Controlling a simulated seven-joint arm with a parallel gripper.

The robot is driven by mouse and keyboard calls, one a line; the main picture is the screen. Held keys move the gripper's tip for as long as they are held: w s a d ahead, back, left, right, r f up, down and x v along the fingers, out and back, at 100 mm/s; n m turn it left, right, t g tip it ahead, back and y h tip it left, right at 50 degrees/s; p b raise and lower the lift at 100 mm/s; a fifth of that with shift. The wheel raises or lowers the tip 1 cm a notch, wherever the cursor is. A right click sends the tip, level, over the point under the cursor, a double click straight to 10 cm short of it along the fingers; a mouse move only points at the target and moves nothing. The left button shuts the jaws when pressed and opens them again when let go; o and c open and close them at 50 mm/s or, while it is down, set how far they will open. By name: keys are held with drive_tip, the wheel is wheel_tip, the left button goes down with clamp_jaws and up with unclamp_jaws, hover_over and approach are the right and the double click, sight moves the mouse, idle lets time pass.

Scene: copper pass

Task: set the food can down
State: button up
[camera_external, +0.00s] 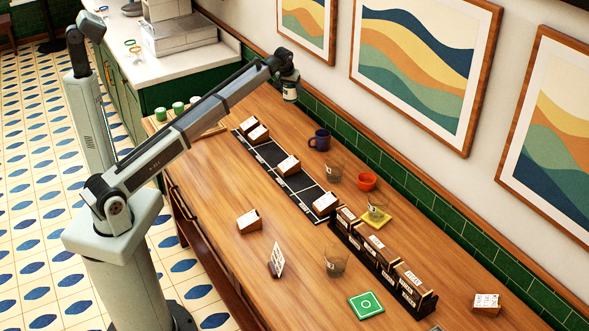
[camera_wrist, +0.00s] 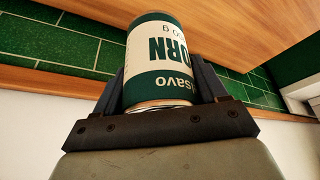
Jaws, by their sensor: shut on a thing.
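The food can (camera_wrist: 157,62) has a green and white label with large letters reading "ORN" and fills the upper middle of the wrist view. My gripper (camera_wrist: 163,85) is shut on it, with a dark finger on each side. In the external view my gripper (camera_external: 289,84) is at the far end of the wooden counter, close to the tiled wall. The can (camera_external: 290,95) shows there as a small pale and dark shape below the wrist. I cannot tell how far its bottom is from the counter.
Several green-topped cans (camera_external: 178,108) stand at the counter's far left. A dark compartment strip (camera_external: 270,154) holds small boxes. The counter's near left is mostly clear.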

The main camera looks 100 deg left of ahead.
drive_tip(key=shift+w+d+m+t, duration=0.6)
drive_tip(key=shift+w+d+m, duration=0.8)
drive_tip(key=shift+w+d, duration=3)
drive_tip(key=shift+s+d+f, duration=0.25)
drive_tip(key=shift+f, duration=1.4)
drive_tip(key=shift+s+d+f, duration=0.2)
drive_tip(key=shift+f, duration=1.5)
drive_tip(key=shift+s+d+f, duration=0.25)
drive_tip(key=shift+f, duration=1.4)
drive_tip(key=shift+f, duration=0.15)
drive_tip(key=o, duration=1.4)
drive_tip(key=shift+h, duration=0.3)
drive_tip(key=v, duration=1.2)
drive_tip(key=shift+d, duration=0.1)
